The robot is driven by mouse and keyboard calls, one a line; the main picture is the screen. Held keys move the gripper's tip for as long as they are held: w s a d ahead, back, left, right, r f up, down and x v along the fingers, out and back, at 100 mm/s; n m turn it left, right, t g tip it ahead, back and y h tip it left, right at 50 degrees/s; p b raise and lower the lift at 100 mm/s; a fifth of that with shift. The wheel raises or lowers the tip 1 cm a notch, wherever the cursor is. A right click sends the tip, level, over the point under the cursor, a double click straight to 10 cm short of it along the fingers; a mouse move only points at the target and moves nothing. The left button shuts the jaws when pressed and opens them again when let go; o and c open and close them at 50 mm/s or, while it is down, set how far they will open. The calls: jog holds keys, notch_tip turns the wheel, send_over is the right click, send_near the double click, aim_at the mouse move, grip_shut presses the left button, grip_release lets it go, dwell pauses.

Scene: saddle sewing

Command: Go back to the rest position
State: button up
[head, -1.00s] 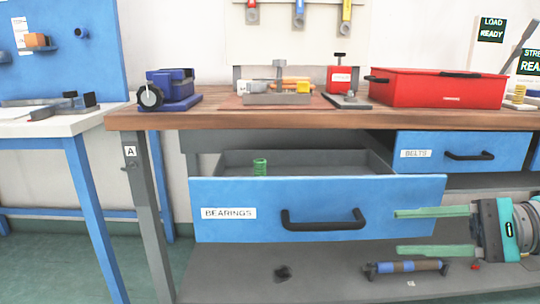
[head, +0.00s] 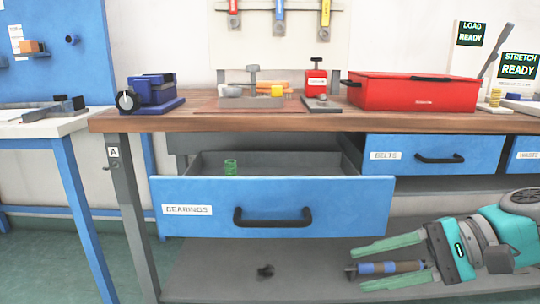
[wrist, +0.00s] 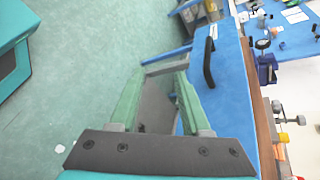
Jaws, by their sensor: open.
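My gripper (head: 392,264) is at the lower right of the head view, in front of the workbench and below the drawers. Its two green fingers are spread apart, with nothing held between them. They point left. In the wrist view the fingers (wrist: 156,100) are also apart, with the floor and the bench's blue front beyond them. The blue drawer labelled BEARINGS (head: 340,215) stands pulled out, to the upper left of my gripper.
The BELTS drawer (head: 385,155) is shut. A blue and brown cylindrical tool (head: 385,267) lies on the lower shelf (head: 215,275), behind my gripper in the picture. A red toolbox (head: 425,94) and a blue vise-like device (head: 150,92) stand on the bench top. Floor shows at the left.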

jog(key=s+a+f+n+g+h+p, duration=0.35)
jog(key=s+a+f+h, duration=0.3)
jog(key=f, duration=0.25)
jog(key=s+d+f+n+h+p, duration=0.1)
jog(key=s+d+f+n+h, duration=0.4)
jog(key=s+d+f+h, duration=0.1)
jog(key=shift+s+d+f+g+p, duration=0.15)
jog(key=shift+s+f+g+p, duration=0.25)
jog(key=shift+s+f+g, duration=0.15)
